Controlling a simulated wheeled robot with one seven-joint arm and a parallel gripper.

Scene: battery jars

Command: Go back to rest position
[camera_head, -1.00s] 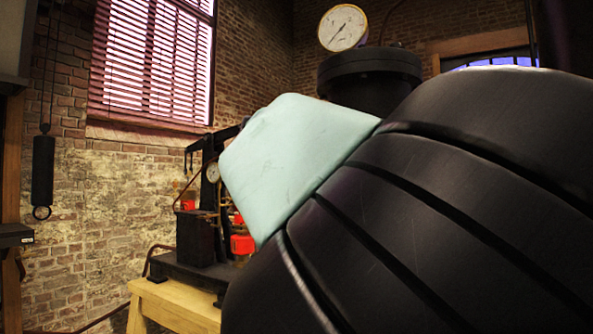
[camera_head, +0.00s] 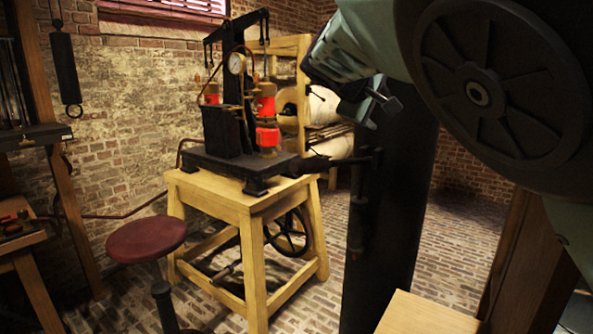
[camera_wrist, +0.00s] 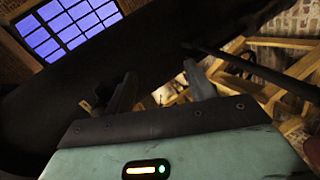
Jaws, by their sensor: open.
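My gripper (camera_wrist: 160,88) shows in the wrist view with its two fingers apart and nothing between them. In the head view my gripper (camera_head: 372,104) is at the upper middle right, raised in front of a dark column (camera_head: 396,215). My pale green and black arm fills the upper right of that view. No battery jar can be made out for certain.
A black machine (camera_head: 234,135) with a gauge and red parts stands on a wooden table (camera_head: 237,203). A red-topped stool (camera_head: 146,238) is in front, left. A pale wooden surface (camera_head: 425,316) is at the lower right. Brick floor (camera_head: 459,220) is clear behind.

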